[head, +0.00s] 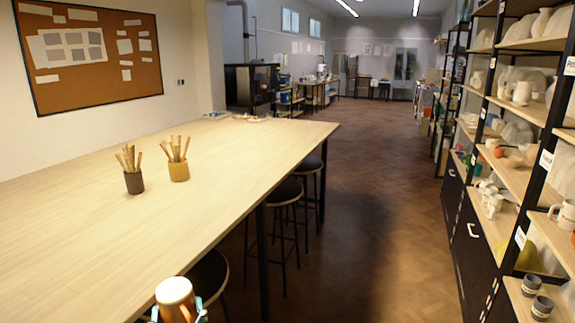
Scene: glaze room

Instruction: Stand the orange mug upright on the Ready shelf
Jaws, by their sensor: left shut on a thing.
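My left gripper (178,314) is at the bottom edge of the head view, left of centre, with teal-edged fingers partly cut off. It is shut on the orange mug (182,313), whose orange side shows under a pale cream, rounded top part (174,290). I cannot tell whether the mug is upright or upside down, and its lower part is out of view. It is in front of the long table's near edge. Tall shelves (513,178) stand along the right side, bearing white label cards. I cannot surely read which one is Ready. My right gripper is not in view.
A long pale table (90,230) fills the left, bearing a dark pot (134,184) and an ochre pot (179,171) of tools. Stools (284,193) stand under its right edge. Many pale ceramics crowd the shelves. The wooden floor (380,220) between table and shelves is clear.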

